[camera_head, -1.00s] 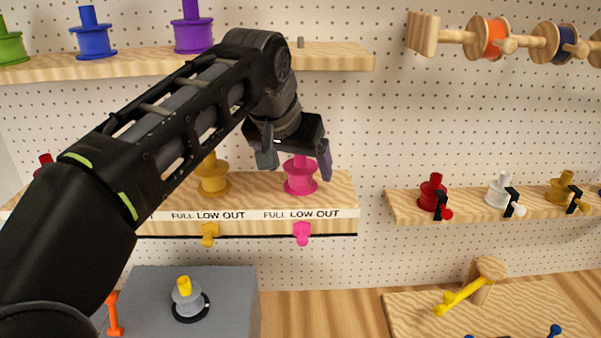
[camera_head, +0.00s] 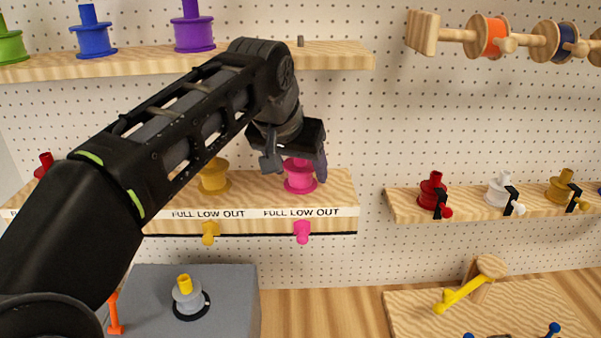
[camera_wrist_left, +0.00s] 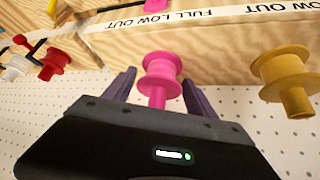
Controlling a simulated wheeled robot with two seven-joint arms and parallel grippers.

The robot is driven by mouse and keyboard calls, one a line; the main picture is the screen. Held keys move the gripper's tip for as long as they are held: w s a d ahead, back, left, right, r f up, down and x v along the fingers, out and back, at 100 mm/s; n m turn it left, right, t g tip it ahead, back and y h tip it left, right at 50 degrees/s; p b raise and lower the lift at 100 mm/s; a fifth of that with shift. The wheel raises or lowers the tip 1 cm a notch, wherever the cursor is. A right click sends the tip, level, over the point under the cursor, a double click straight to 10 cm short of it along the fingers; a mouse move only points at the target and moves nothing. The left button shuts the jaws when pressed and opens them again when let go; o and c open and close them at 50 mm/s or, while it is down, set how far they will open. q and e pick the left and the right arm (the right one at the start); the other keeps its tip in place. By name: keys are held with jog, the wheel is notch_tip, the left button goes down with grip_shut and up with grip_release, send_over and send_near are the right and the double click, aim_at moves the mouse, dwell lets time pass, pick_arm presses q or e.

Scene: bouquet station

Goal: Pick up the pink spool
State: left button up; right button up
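The pink spool (camera_head: 300,179) stands upright on the middle shelf (camera_head: 340,190), above the "LOW" and "OUT" labels. In the left wrist view the pink spool (camera_wrist_left: 158,76) shows between the two finger tips. My left gripper (camera_head: 295,166) is open and sits just above the spool, with a finger on either side of its upper part. In the left wrist view my left gripper (camera_wrist_left: 158,90) has clear gaps between the fingers and the spool. The spool's top is partly hidden by the gripper in the head view. My right gripper is not in view.
A yellow spool (camera_head: 213,177) stands close to the left on the same shelf. A pink peg (camera_head: 302,231) hangs below the shelf front. An upper shelf (camera_head: 335,57) with blue (camera_head: 91,36) and purple (camera_head: 193,30) spools is above my arm.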

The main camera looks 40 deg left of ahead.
pick_arm(q)
jog(key=c, duration=1)
jog(key=shift+r, duration=0.1)
